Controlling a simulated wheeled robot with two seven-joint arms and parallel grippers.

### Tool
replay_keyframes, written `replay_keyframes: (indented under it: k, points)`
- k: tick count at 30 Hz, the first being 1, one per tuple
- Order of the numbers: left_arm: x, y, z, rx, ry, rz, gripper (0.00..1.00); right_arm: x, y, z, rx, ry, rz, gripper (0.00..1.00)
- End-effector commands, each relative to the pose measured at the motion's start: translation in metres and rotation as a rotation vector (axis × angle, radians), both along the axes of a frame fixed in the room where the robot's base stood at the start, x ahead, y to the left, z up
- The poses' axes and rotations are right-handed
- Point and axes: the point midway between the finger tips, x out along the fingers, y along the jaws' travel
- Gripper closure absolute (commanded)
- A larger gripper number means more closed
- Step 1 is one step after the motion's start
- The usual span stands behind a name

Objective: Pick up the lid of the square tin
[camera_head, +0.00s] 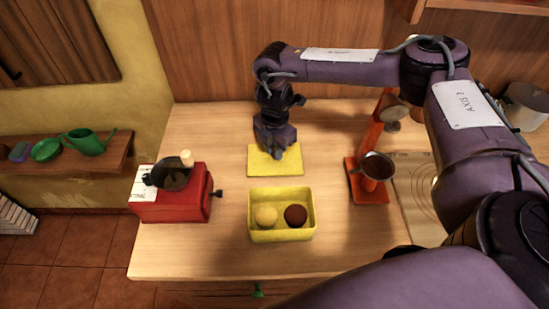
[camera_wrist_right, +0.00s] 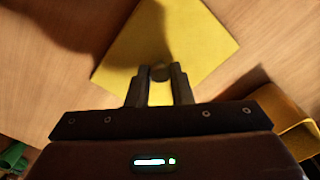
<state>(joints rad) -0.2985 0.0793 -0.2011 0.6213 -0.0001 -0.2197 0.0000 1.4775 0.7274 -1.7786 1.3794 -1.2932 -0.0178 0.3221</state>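The tin's lid (camera_head: 262,166) is a flat yellow square on the counter behind the open yellow square tin (camera_head: 283,235). The tin holds a pale yellow ball (camera_head: 266,216) and a dark brown ball (camera_head: 296,215). My left gripper is not in view.
A red box with a crank (camera_head: 178,203) stands on the left of the counter. A red-orange stand with a dark funnel-like cup (camera_head: 376,168) is on the right, close to my right arm. Bare counter (camera_head: 195,130) lies left of the lid.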

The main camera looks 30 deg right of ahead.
Motion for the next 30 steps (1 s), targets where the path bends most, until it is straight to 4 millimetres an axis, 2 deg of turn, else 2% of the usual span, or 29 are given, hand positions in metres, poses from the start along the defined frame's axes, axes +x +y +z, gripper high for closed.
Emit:
replay_keyframes:
  k: [1, 3, 4, 14, 19, 26, 27, 30]
  points:
    - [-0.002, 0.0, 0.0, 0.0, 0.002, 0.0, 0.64, 0.0, 0.0, 0.0, 0.0, 0.0, 0.0, 0.9]
    - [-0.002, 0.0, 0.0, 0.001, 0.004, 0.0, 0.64, 0.0, 0.0, 0.0, 0.0, 0.0, 0.0, 0.99]
    - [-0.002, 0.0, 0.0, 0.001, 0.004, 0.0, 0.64, 0.0, 0.0, 0.0, 0.0, 0.0, 0.0, 1.0]
    - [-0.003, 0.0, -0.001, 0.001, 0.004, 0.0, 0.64, 0.0, 0.0, 0.003, 0.0, -0.001, 0.0, 1.0]
    - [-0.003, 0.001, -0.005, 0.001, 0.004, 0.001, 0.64, 0.001, 0.001, 0.016, 0.002, -0.003, 0.001, 1.0]
    - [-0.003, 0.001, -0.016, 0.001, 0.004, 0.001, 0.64, 0.001, 0.0, 0.06, 0.002, -0.006, 0.001, 1.0]
    - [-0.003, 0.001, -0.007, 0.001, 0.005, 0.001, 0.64, 0.002, 0.0, 0.076, -0.001, -0.008, 0.002, 1.0]
    - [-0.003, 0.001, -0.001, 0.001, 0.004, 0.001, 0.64, 0.002, 0.0, 0.103, -0.002, -0.009, 0.003, 1.0]
